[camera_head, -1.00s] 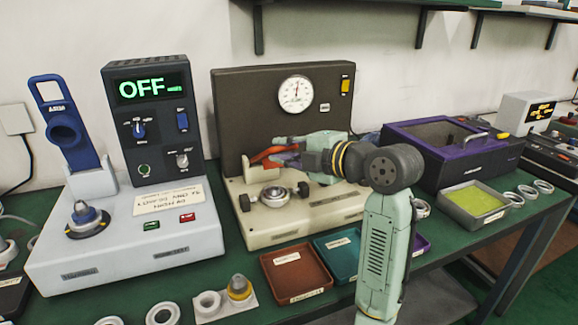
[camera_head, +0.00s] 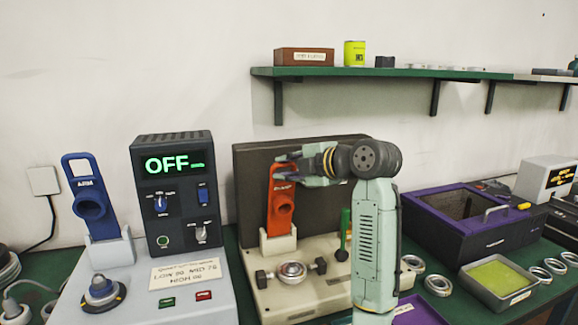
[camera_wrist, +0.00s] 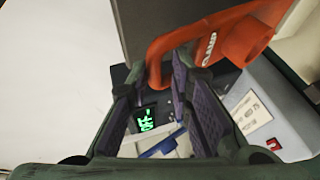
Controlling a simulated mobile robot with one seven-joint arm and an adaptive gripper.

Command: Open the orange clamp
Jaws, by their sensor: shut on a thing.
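The orange clamp (camera_head: 280,212) stands raised, nearly upright, in its white bracket on the beige station in the head view. It has a round boss and a looped handle end. My gripper (camera_head: 285,167) is at the top of this clamp, coming from the right, and is shut on its handle. In the wrist view the clamp (camera_wrist: 214,44) runs from upper right to its looped end between the purple-padded fingers of my gripper (camera_wrist: 158,70). Part of the handle is hidden by the fingers in the head view.
A bearing ring (camera_head: 292,271) sits in the fixture below the clamp. The dark back panel (camera_head: 255,165) rises close behind the gripper. A blue clamp (camera_head: 83,180) stands upright beside the OFF display box (camera_head: 174,195). A purple-edged box (camera_head: 425,215) is right of my arm.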

